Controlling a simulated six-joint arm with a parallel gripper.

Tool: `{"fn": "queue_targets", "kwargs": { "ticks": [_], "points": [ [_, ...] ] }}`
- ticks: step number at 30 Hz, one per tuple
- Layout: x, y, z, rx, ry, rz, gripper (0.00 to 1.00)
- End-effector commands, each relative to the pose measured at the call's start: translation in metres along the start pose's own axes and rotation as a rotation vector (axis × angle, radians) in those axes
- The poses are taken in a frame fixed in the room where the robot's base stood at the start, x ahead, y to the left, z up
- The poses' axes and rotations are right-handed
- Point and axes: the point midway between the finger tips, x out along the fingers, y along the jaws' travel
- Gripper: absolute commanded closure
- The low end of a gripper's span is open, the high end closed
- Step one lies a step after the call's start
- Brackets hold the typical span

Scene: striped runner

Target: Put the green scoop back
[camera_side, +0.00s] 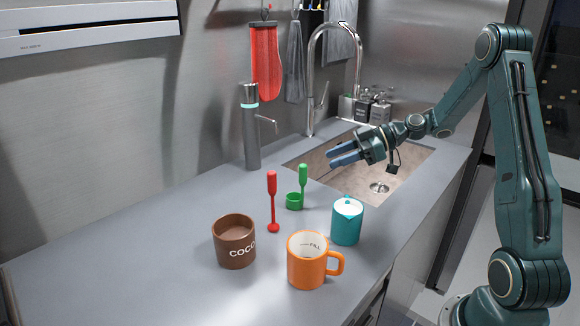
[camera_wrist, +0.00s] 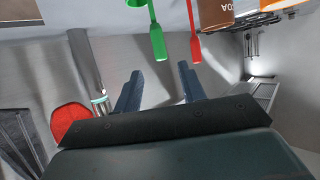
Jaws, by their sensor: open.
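The green scoop (camera_side: 303,179) stands on the grey counter with its handle upward and its round cup low, near the sink's front left corner. In the wrist view the green scoop (camera_wrist: 157,42) hangs into the picture from the top, beyond my fingertips. My gripper (camera_side: 338,155) is open and empty over the sink, right of and higher than the scoop, with its fingers pointing left. In the wrist view both fingers of my gripper (camera_wrist: 160,78) show apart with nothing between them.
A red long-handled tool (camera_side: 271,190) stands just left of the scoop. An orange mug (camera_side: 305,265) and a teal lidded pot (camera_side: 346,226) stand in front. The sink (camera_side: 410,160) with its tall tap (camera_side: 312,80) lies behind. The left counter is clear.

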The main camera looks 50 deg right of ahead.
Motion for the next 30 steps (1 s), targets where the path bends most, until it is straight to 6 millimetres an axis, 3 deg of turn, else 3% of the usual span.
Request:
{"fn": "queue_targets", "kwargs": {
  "ticks": [23,30],
  "points": [
    [-0.006,-0.001,-0.001,0.0,-0.005,-0.002,0.6],
    [0.003,-0.017,-0.012,0.012,-0.078,-0.022,0.6]
  ]
}}
